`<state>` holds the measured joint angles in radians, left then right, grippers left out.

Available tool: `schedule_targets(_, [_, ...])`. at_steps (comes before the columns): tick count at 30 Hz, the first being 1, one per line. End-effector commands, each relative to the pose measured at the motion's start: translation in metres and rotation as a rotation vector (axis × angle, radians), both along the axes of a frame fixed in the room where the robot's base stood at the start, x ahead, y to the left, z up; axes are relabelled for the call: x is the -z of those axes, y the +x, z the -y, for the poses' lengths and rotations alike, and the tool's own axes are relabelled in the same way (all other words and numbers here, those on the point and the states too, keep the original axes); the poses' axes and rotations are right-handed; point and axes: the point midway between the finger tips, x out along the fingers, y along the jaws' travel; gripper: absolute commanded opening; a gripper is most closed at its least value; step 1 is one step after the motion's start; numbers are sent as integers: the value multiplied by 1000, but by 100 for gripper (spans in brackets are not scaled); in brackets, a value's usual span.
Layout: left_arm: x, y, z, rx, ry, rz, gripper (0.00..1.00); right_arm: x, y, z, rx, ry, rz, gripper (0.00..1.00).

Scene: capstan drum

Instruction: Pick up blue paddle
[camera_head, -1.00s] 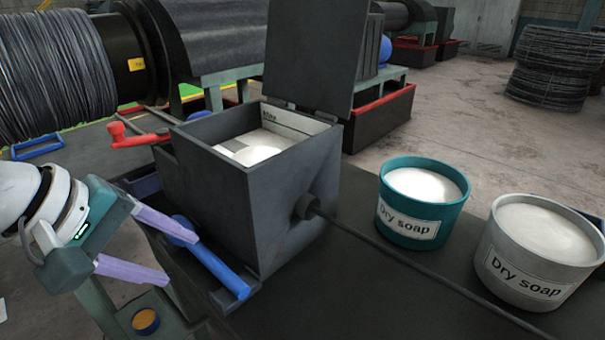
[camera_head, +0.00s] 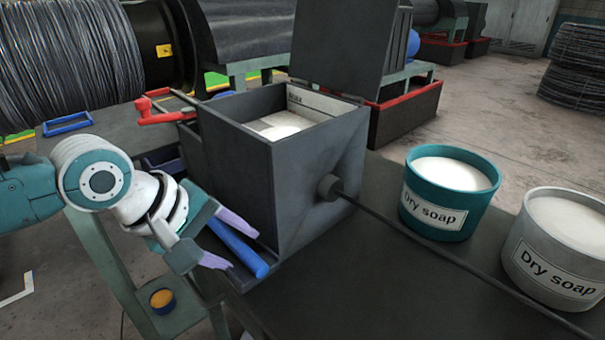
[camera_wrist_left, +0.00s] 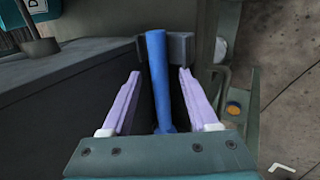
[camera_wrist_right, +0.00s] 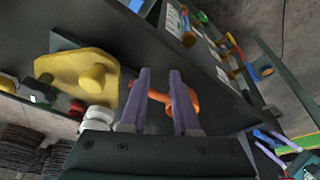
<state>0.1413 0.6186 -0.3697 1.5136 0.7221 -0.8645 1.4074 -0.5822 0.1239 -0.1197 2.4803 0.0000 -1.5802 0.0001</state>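The blue paddle (camera_head: 238,248) rests in a narrow holder on the near left side of the dark soap box (camera_head: 318,178). My left gripper (camera_head: 244,244) is open around the paddle's handle, one finger on each side of it in the head view. In the left wrist view the blue handle (camera_wrist_left: 158,82) runs between the two lilac fingers, with a gap on each side. My right gripper (camera_wrist_right: 160,88) shows only in the right wrist view, fingers apart, away from the box.
A teal tub (camera_head: 449,192) and a grey tub (camera_head: 557,246) of dry soap stand to the right. A dark rod (camera_head: 440,259) runs from the box across the table. A red handle (camera_head: 160,112) lies behind the left arm. An orange handle and a yellow part (camera_wrist_right: 85,75) show in the right wrist view.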

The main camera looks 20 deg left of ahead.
Motion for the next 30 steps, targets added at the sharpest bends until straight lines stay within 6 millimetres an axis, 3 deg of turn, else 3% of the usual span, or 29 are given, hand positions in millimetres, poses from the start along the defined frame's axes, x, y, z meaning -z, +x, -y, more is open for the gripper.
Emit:
schedule_targets(2, [0,0,0,0,0,0,50,0,0,0,0,0,1,30])
schedule_targets(15, [0,0,0,0,0,-1,1,0,1,0,0,0,2,30])
schedule_targets(30, [-1,0,0,-1,1,0,0,-1,1,-2,3,6,2,30])
